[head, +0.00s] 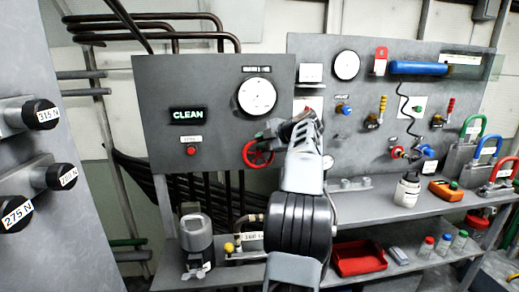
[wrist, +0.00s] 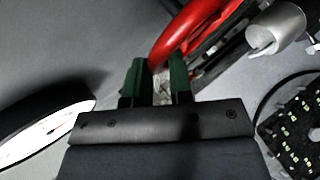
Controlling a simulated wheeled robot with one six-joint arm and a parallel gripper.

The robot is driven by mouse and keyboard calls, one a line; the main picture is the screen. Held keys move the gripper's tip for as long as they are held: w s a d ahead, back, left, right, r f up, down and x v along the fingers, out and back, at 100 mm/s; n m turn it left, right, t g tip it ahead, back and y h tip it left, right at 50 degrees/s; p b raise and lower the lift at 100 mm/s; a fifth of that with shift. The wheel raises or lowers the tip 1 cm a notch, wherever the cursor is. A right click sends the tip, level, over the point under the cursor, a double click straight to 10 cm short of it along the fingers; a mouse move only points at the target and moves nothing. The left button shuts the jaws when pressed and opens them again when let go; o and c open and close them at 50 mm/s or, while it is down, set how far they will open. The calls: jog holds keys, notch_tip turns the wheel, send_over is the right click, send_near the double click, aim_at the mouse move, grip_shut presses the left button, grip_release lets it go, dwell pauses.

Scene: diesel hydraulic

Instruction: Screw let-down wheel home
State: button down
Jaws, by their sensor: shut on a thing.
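The red let-down wheel (head: 247,157) is on the front of the grey panel, below the round gauge in the head view. In the wrist view its red rim (wrist: 187,32) runs up and to the right from the fingertips. My gripper (head: 267,134) is at the wheel's upper right edge. Its green fingers (wrist: 158,75) are shut on the rim in the wrist view. My arm hides the area just right of the wheel in the head view. How far the wheel is screwed in cannot be told.
A shelf (head: 365,205) below holds a white bottle (head: 407,190). Coloured padlocks (head: 487,147) stand at the right.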

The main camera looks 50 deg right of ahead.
jog(key=shift+s+d+r, duration=0.1)
jog(key=shift+d, duration=0.05)
dwell(0.3)
jog(key=c, duration=1.1)
grip_release()
jog(key=shift+d, duration=0.1)
jog(key=v, duration=0.4)
jog(key=b+v, duration=0.1)
jog(key=v, duration=0.8)
jog(key=shift+s, duration=0.4)
